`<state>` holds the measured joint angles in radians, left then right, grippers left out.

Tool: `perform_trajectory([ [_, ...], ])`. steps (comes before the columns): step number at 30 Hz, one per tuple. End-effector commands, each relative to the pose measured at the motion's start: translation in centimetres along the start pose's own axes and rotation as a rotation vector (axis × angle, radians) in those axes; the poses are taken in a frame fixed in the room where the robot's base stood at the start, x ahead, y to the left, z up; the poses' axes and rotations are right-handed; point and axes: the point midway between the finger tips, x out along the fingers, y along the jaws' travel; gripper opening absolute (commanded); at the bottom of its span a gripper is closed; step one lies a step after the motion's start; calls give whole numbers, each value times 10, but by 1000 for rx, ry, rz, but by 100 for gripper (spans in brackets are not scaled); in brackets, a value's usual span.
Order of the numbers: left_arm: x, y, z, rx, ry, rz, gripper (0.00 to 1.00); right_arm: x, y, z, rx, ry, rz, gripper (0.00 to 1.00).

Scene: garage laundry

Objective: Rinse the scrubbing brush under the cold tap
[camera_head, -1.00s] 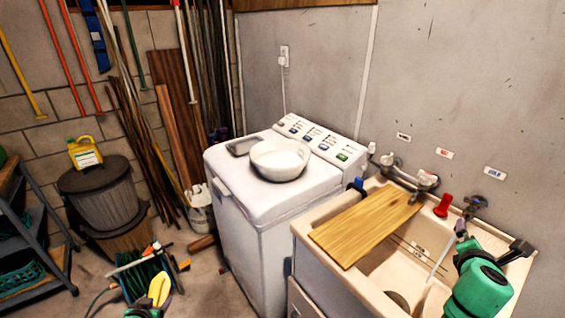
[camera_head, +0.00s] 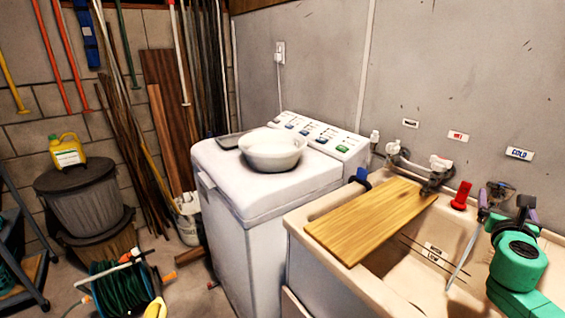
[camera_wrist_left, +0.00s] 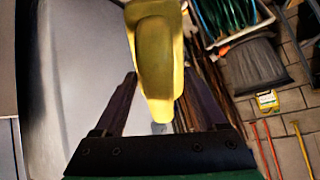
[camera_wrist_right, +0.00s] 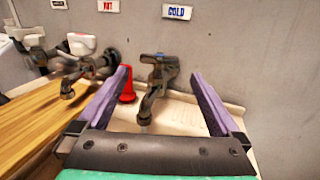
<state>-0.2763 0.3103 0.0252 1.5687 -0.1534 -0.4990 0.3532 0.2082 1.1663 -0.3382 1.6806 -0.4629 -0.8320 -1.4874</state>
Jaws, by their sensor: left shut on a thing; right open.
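The yellow scrubbing brush (camera_wrist_left: 155,50) is held in my left gripper (camera_wrist_left: 158,78), which is shut on it. A yellow bit of it (camera_head: 155,309) shows at the bottom edge of the head view; its bristles cannot be made out. My right gripper (camera_head: 508,205) is open at the cold tap (camera_wrist_right: 158,75), under the COLD label (camera_head: 519,154). In the right wrist view, the tap's handle and spout show between and beyond its fingers, with no visible grip. A thin pale stream (camera_head: 462,257) runs down into the sink (camera_head: 300,226). The brush is well left of the stream.
A wooden board (camera_head: 370,220) lies across the sink's left part. A red object (camera_head: 461,196) stands on the back rim beside the cold tap. The washing machine (camera_head: 240,190), bearing a white basin (camera_head: 272,152), stands left of the sink. A green hose reel (camera_head: 122,285) is on the floor.

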Motion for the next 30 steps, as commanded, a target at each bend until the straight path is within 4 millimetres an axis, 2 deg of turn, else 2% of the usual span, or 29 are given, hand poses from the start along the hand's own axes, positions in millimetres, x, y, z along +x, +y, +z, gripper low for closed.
perform_trajectory([
  [6,-1,0,-2,0,1,0,29,47,0,1,6,-1,-4,100],
  [10,0,0,0,0,1,0,29,68,0,-1,4,0,-2,100],
  [15,1,0,0,0,1,0,29,81,1,0,1,1,1,100],
  [22,0,0,0,0,1,0,29,82,1,-1,-1,2,1,100],
  [23,0,0,0,0,1,0,29,82,1,-1,-1,2,1,92],
  [24,0,0,0,0,1,0,29,82,1,-1,-1,2,1,77],
  [28,0,0,0,0,1,0,29,82,1,-1,0,2,1,27],
  [30,0,0,0,0,1,0,29,82,1,0,0,2,-1,27],
])
